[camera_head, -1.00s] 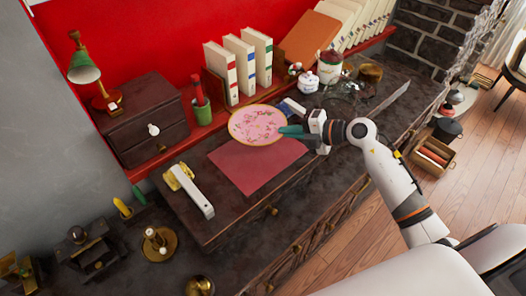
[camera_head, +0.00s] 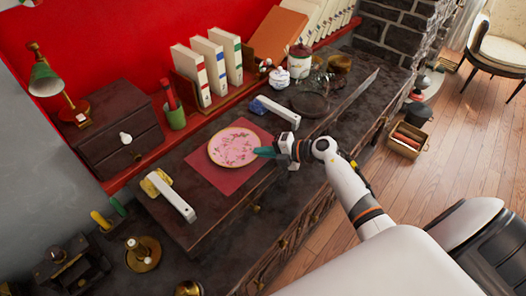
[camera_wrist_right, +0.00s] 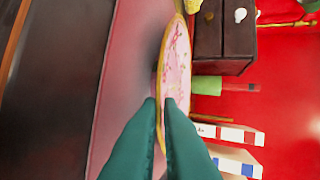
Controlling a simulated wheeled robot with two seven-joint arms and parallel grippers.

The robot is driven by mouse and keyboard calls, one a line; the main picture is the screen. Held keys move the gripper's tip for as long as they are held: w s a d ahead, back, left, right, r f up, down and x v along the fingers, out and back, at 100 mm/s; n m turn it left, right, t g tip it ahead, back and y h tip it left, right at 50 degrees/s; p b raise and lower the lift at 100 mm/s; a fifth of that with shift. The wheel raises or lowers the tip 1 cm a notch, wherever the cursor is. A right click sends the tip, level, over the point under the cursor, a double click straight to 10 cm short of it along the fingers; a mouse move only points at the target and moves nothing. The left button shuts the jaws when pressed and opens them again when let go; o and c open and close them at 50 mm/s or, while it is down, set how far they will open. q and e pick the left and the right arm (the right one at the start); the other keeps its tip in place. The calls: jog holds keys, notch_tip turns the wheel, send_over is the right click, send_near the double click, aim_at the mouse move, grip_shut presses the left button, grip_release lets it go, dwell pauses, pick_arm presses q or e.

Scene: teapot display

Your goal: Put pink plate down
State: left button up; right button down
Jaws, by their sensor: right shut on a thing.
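The pink plate (camera_head: 232,148) is round, with a gold rim and a floral pattern. In the head view it lies over the red mat (camera_head: 215,183), face up. My right gripper (camera_head: 266,152) is shut on the plate's right rim, with its green fingers there. In the right wrist view the plate (camera_wrist_right: 174,62) shows nearly edge-on between the fingertips (camera_wrist_right: 163,106), close to the mat (camera_wrist_right: 122,60). A dark shading lies beside it on the mat; I cannot tell whether the plate touches it. My left gripper is not in view.
The mat lies on a dark board with white handles (camera_head: 177,203) on two sides. Behind stand a small drawer chest (camera_head: 118,125), a green cup (camera_head: 175,118) and books (camera_head: 210,70). A glass lid (camera_head: 309,101) and a white jar (camera_head: 279,78) are at the back right.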

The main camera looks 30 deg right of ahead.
jog(key=shift+f, duration=0.15)
jog(key=c, duration=1.9)
grip_release()
jog(key=shift+s+d+r, duration=0.1)
jog(key=shift+r, duration=0.15)
jog(key=b+v, duration=0.2)
jog(key=v, duration=0.9)
jog(key=shift+s+d+r, duration=0.15)
jog(key=shift+s+r, duration=0.05)
jog(key=shift+s, duration=0.1)
